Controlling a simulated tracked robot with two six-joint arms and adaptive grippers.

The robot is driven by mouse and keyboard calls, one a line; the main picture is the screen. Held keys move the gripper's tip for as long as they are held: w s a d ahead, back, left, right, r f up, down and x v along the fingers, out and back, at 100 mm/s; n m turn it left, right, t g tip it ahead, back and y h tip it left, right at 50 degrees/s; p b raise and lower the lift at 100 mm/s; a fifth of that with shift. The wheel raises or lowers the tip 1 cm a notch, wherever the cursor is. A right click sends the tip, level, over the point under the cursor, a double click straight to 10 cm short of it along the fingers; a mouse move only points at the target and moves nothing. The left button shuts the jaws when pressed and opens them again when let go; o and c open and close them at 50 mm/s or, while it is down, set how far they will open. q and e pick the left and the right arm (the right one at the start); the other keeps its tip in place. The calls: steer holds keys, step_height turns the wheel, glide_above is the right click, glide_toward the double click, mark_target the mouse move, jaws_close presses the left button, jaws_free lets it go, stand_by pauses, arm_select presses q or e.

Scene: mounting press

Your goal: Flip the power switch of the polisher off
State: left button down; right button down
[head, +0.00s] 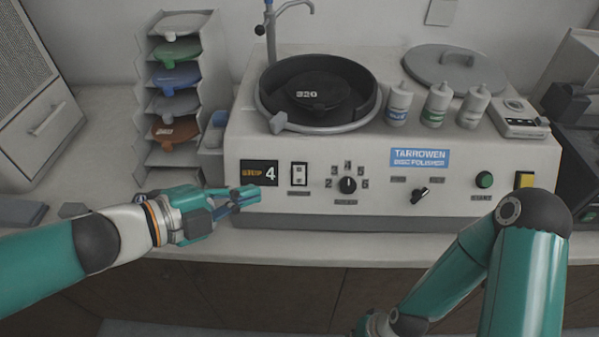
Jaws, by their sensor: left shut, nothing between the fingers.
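The polisher (240,133) is a white bench machine with a blue "TARROWEN DISC POLISHER" label and a round black bowl (318,93) on top. Which side of the rocker is pressed I cannot tell. My left gripper (248,194) is shut and empty, in front of the panel, left of and slightly below the switch, apart from it. My right arm reaches in at the lower right; its gripper is out of view.
Three bottles (437,104) stand on top. A rack of coloured discs (177,80) stands left. The counter front is mostly clear.

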mark_target(305, 170)
arm_select(q)
steer(key=b+x, duration=0.1)
steer(key=x, duration=0.3)
steer(key=a+b+x, duration=0.1)
steer(key=x, duration=0.3)
steer(key=w+b+x, duration=0.1)
steer(key=x, duration=0.3)
steer(key=shift+w+a+f, duration=0.1)
steer(key=shift+a+f, duration=0.1)
steer(key=shift+f, duration=0.15)
steer(key=shift+w+f, duration=0.3)
steer(key=shift+w, duration=0.25)
steer(key=shift+a, duration=0.1)
steer(key=shift+a+r+p, duration=0.15)
steer(key=shift+a+p, duration=0.05)
steer(key=shift+p, duration=0.3)
steer(key=shift+w+d, duration=0.1)
steer(key=shift+d, duration=0.15)
